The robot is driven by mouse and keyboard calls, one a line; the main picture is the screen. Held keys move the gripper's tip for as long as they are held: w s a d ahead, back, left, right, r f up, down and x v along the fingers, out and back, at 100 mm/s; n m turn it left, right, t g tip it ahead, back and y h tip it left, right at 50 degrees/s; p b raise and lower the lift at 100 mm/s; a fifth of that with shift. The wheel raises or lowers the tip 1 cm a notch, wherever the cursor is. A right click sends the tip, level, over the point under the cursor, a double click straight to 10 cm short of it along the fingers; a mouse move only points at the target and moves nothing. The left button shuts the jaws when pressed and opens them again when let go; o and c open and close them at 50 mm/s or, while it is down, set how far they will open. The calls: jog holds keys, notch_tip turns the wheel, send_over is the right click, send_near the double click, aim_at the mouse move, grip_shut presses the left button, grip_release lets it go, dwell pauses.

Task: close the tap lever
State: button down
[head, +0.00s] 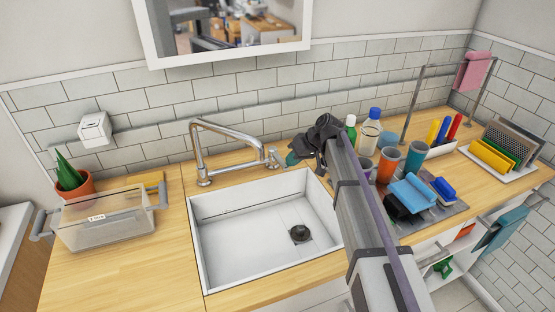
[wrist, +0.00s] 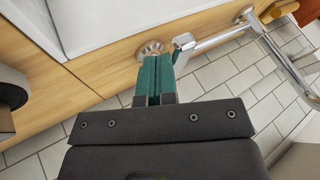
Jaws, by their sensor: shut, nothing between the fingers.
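The chrome tap (head: 225,135) stands on the worktop behind the sink. Its short metal lever (head: 273,157) is at the right end in the head view. My gripper (head: 292,158) is just to the right of this end, its teal fingertips low by the worktop. In the wrist view the teal fingers of my gripper (wrist: 157,62) are pressed together with nothing between them. The lever (wrist: 183,43) is close to the right of the fingertips. I cannot tell whether they touch. A round metal base (wrist: 150,49) is partly hidden behind the fingertips.
The white sink (head: 255,235) lies in front of the tap. A clear bin (head: 105,220) and a potted plant (head: 72,180) stand left. Bottles (head: 368,130) and cups (head: 415,157) crowd the right side near my arm. The tiled wall (head: 140,105) is close behind.

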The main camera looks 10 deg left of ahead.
jog(key=shift+s+a, duration=0.15)
jog(key=shift+s, duration=0.05)
jog(key=w+d+f+p+v, duration=0.1)
jog(key=d+p+v, duration=0.1)
jog(key=p+v, duration=1.4)
jog(key=v, duration=0.5)
jog(key=shift+d, duration=0.45)
jog(key=shift+s+r, duration=0.1)
jog(key=shift+s, duration=0.05)
